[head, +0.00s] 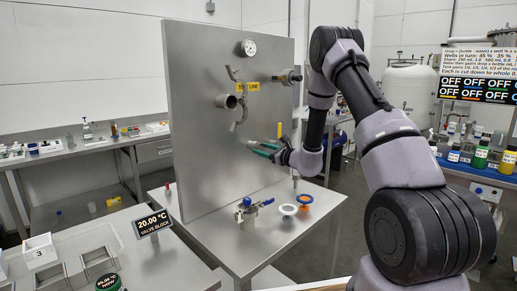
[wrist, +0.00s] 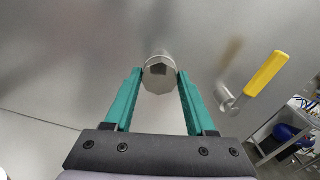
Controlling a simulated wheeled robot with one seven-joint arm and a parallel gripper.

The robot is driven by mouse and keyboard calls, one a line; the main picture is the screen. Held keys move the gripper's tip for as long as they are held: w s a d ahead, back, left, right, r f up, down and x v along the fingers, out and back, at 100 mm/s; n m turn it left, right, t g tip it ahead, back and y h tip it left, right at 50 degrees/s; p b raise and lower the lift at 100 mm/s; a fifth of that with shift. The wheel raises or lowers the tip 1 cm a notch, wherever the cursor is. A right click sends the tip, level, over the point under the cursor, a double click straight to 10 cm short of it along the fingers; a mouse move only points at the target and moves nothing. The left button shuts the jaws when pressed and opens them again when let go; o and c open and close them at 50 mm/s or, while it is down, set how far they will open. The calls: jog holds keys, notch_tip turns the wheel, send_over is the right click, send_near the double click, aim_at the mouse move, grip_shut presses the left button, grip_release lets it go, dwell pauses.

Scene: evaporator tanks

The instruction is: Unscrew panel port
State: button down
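The upright steel panel (head: 205,150) stands on the middle bench. A faceted metal plug or cap (wrist: 160,75) sits on a short round port on the panel, in the middle of the wrist view. My gripper (head: 256,146) reaches the panel from the right, below the yellow label. In the wrist view the teal fingers of my gripper (wrist: 160,76) lie on both sides of the plug, with their tips seeming to touch its edges. In the head view the fingers largely hide the port.
A yellow-handled valve (wrist: 266,74) is close on the right of the port. Higher on the panel are an open pipe stub (head: 228,102) with a clamp and a gauge (head: 247,48).

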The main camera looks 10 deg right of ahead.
jog(key=n, duration=0.5)
jog(key=shift+d, duration=0.1)
jog(key=n, duration=0.4)
jog(key=shift+w+r+n, duration=0.1)
jog(key=shift+n, duration=0.5)
jog(key=n, duration=0.3)
jog(key=shift+d+n, duration=0.1)
jog(key=shift+n, duration=1)
